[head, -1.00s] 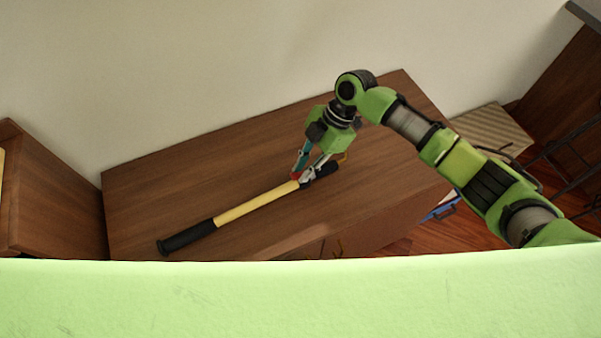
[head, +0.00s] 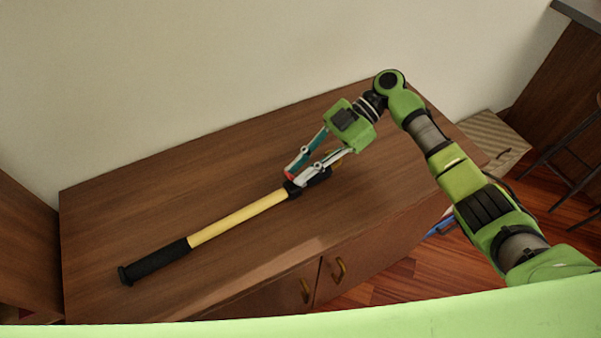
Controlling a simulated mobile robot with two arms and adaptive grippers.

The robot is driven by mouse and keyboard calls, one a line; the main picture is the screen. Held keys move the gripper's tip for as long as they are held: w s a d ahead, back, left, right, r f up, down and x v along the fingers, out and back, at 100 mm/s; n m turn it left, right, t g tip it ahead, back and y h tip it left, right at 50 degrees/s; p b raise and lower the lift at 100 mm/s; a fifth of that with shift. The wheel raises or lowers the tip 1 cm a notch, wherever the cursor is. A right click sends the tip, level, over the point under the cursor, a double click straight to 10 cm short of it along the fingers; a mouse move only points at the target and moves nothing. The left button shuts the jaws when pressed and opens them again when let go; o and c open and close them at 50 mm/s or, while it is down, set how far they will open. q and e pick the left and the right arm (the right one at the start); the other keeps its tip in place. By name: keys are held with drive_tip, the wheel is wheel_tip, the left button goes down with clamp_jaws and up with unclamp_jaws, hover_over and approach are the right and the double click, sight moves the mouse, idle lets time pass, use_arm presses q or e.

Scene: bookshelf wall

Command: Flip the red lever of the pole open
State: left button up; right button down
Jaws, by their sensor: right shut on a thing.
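A pole lies on top of the wooden cabinet. It has a yellow middle (head: 238,216) and a long black grip (head: 157,261) at its left end. A black clamp part (head: 318,178) is at its right end. My right gripper (head: 293,181) is at this clamp end, its fingers slanting down from the upper right. It is shut on a small red part, the red lever (head: 289,176), of which only a bit shows between the fingertips. The rest of the lever is hidden by the fingers. My left gripper is not in view.
The wooden cabinet (head: 130,205) has a wide clear top and brass door handles (head: 306,291) at its front. A wall stands behind it. A lower striped box (head: 492,137) and a dark stool (head: 570,160) are at the right.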

idle(0.3)
drive_tip(key=c, duration=2)
unclamp_jaws()
drive_tip(key=shift+o, duration=0.2)
drive_tip(key=v, duration=1.2)
